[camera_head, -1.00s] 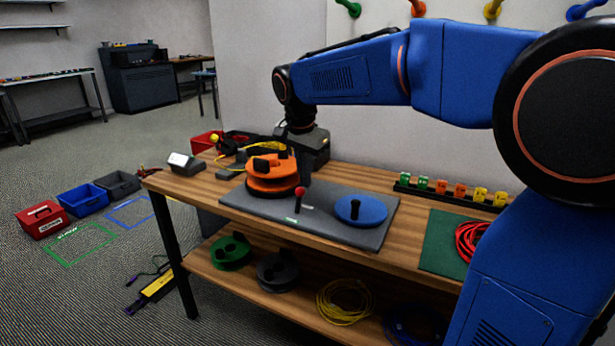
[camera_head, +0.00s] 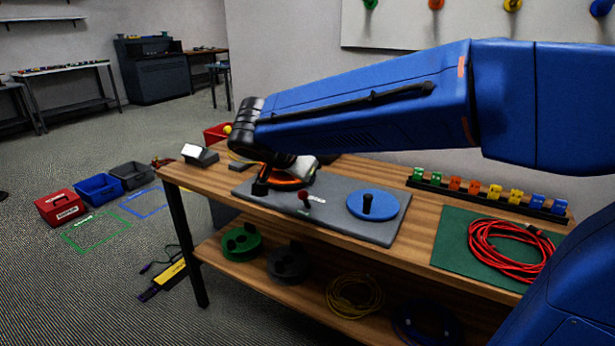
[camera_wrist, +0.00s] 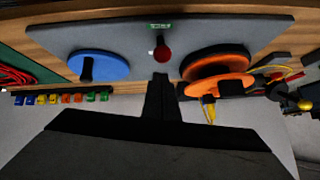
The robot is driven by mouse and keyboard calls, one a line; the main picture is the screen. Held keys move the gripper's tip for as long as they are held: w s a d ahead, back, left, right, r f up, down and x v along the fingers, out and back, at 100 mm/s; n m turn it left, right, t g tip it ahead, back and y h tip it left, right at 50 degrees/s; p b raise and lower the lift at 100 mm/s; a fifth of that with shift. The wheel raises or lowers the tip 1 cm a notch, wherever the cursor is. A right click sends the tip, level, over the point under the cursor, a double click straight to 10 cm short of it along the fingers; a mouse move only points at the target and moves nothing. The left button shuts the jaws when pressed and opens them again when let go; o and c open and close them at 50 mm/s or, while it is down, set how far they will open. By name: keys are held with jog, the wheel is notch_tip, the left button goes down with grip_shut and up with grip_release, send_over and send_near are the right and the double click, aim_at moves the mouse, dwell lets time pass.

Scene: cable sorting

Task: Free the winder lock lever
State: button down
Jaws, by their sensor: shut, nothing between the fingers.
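The lock lever, a dark stalk with a red knob (camera_head: 304,197), stands on the grey winder plate (camera_head: 345,220). Its knob (camera_wrist: 161,54) is at upper centre in the wrist view, by a small green label. The blue disc (camera_head: 373,204) with a black post is beside it; it also shows in the wrist view (camera_wrist: 105,66). The orange reel (camera_wrist: 216,86) is on the other side, mostly hidden behind my arm in the head view. My gripper (camera_wrist: 161,78) is shut and empty, its fingertips very near the knob. I cannot tell whether they touch.
A rack of coloured clips (camera_head: 487,192) lines the bench's back edge. A red cable coil (camera_head: 508,248) lies on a green mat (camera_head: 455,238) at the right. A small grey box (camera_head: 199,154) stands at the left end. Reels and coils fill the lower shelf.

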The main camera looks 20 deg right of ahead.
jog(key=shift+r, duration=0.15)
jog(key=shift+r, duration=0.65)
jog(key=shift+r, duration=0.1)
jog(key=d+r+v, duration=0.1)
jog(key=v, duration=1)
dwell(0.4)
jog(key=shift+r, duration=0.15)
